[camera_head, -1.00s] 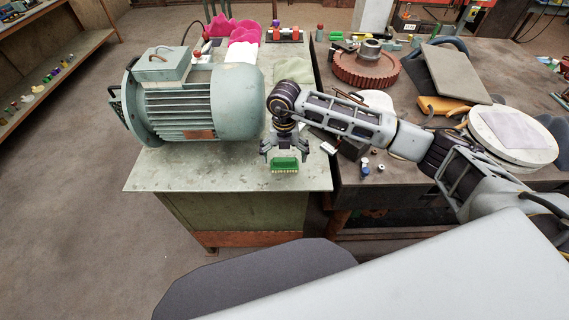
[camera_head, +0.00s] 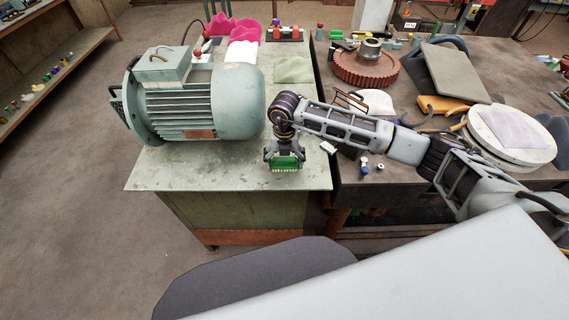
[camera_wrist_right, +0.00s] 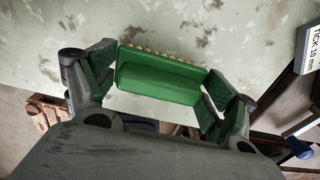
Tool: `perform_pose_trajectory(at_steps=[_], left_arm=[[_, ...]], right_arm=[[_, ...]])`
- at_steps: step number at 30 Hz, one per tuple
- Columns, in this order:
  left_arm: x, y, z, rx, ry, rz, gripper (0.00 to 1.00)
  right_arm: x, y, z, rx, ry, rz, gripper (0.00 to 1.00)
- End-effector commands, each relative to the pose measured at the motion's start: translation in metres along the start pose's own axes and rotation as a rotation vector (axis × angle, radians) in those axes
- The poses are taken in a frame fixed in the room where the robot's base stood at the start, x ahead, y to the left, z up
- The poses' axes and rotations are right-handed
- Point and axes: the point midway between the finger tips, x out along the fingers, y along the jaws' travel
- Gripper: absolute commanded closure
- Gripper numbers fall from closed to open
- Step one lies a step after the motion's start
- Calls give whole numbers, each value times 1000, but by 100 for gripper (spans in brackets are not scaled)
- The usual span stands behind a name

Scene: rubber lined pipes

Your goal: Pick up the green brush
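The green brush (camera_head: 286,163) lies near the front right edge of the grey-green table (camera_head: 225,175). My right gripper (camera_head: 285,160) is down over it, with one finger at each end. In the right wrist view the brush (camera_wrist_right: 160,75) lies across the space between the spread fingers, its pale bristles along the far edge. The pads of the right gripper (camera_wrist_right: 160,80) are very close to the brush's ends; firm contact cannot be made out. My left gripper is not in view.
A large grey-green motor (camera_head: 190,98) stands left of my right gripper. A darker table (camera_head: 400,185) adjoins on the right, with a red gear (camera_head: 366,68), a round white lid (camera_head: 512,137) and small loose parts. The table's front edge is close to the brush.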

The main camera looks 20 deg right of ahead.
Motion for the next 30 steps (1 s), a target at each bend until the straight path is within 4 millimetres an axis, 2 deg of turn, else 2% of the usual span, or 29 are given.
perform_pose_trajectory(at_steps=[1,5,17,23,30], left_arm=[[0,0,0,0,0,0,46],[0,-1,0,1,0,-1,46],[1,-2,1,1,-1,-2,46],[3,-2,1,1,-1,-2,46],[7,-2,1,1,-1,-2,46]], right_arm=[[0,0,0,0,0,0,28],[0,0,0,0,0,0,43],[-5,0,0,1,-1,1,43],[-23,0,1,0,-3,2,43],[-61,0,1,0,-4,2,43]])
